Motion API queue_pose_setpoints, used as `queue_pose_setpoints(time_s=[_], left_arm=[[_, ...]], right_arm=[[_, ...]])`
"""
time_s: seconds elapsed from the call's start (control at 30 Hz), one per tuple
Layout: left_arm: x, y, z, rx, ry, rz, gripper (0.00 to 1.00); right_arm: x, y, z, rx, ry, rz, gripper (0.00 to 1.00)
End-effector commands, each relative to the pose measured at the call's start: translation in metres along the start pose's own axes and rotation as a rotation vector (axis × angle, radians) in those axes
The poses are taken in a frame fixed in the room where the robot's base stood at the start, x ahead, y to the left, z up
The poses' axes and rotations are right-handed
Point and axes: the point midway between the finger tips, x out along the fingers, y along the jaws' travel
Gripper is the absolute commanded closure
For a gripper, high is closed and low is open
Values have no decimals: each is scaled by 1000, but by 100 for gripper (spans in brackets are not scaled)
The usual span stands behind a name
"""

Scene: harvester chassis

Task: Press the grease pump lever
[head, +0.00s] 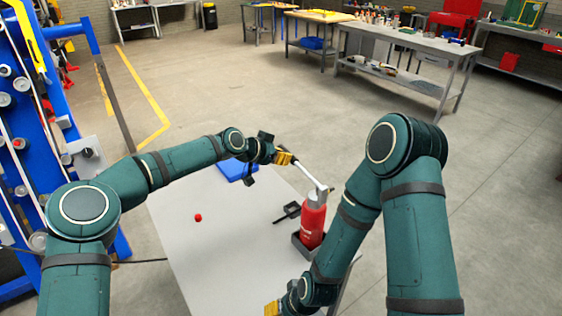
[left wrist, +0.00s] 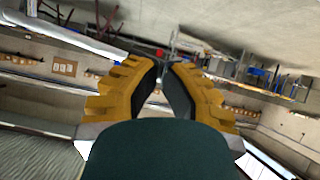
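The red grease pump (head: 312,228) stands upright near the right edge of the grey table. Its silver lever (head: 308,174) slants up and to the left from the pump's top. My left gripper (head: 287,157), with yellow fingers, is at the raised end of the lever; I cannot tell whether it touches it. In the left wrist view its two fingers (left wrist: 165,72) stand apart with a narrow gap, and I make out no lever between them. My right gripper (head: 272,309) shows only as a yellow bit at the bottom edge; its opening is hidden.
The grey table (head: 190,245) carries a blue flat item (head: 238,170), a small red piece (head: 198,217) and a black tool (head: 288,211) beside the pump. A dark holder (head: 303,246) surrounds the pump's foot. A blue frame (head: 60,110) stands at left. Workbenches (head: 405,44) stand far behind.

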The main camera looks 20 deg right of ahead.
Motion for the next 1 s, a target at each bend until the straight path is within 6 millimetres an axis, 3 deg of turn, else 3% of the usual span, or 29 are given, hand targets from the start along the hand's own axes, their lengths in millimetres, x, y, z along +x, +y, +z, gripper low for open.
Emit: queue_pose_setpoints(time_s=[0.03, 0.3, 0.5, 1.0], left_arm=[[-9, 3, -10, 4, 0, -3, 100], [-68, 1, -7, -1, 1, -5, 100], [-96, 2, -7, -1, 1, -3, 100], [-107, 3, -8, 0, 2, -2, 100]], right_arm=[[-3, -1, -1, 0, 1, 0, 45], [2, 1, 0, 0, 0, 0, 45], [2, 1, 1, 0, -1, 0, 45], [3, 1, 1, -1, -2, 0, 45]])
